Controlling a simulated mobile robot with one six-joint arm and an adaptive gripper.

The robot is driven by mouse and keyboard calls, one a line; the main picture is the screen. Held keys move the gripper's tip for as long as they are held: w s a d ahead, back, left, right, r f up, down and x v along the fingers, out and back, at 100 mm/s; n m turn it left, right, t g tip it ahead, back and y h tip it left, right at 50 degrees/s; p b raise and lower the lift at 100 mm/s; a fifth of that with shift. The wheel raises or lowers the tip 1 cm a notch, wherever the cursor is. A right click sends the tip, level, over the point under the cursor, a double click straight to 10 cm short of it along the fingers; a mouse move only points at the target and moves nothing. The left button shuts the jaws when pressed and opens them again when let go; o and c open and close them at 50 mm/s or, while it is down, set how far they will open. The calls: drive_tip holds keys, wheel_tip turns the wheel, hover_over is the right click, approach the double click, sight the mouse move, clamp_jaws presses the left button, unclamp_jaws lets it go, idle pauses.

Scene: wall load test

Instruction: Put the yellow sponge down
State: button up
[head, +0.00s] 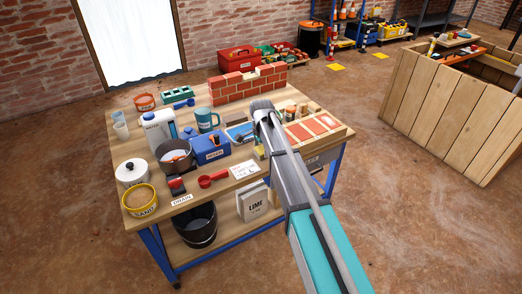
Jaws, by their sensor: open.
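My arm reaches from the lower right over the wooden table (150,150). My gripper (262,122) is at its far end, above the right half of the table, and is open. The arm and wrist hide most of the fingers and the spot under them. I cannot clearly make out the yellow sponge. A small yellowish patch (259,152) shows just left of the arm, but it is too small to tell what it is.
A low brick wall (232,90) stands at the table's back. A blue box (209,152), a teal mug (205,120), a pot (176,158) and a sand bucket (141,202) crowd the left and middle. A tray of red tiles (312,129) lies right of the arm.

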sight(261, 149)
wheel_tip(261, 149, up, 11)
drive_tip(key=p, duration=1)
drive_tip(key=shift+p, duration=0.35)
drive_tip(key=shift+r, duration=0.1)
idle(0.4)
drive_tip(key=s+d+n, duration=1.1)
drive_tip(key=s+d, duration=1.1)
drive_tip(key=s, duration=0.4)
drive_tip(key=shift+d, duration=0.4)
drive_tip(key=shift+r, duration=0.1)
wheel_tip(261, 149, up, 16)
drive_tip(key=p, duration=1.6)
drive_tip(key=shift+r+p, duration=0.25)
drive_tip(key=shift+p, duration=0.1)
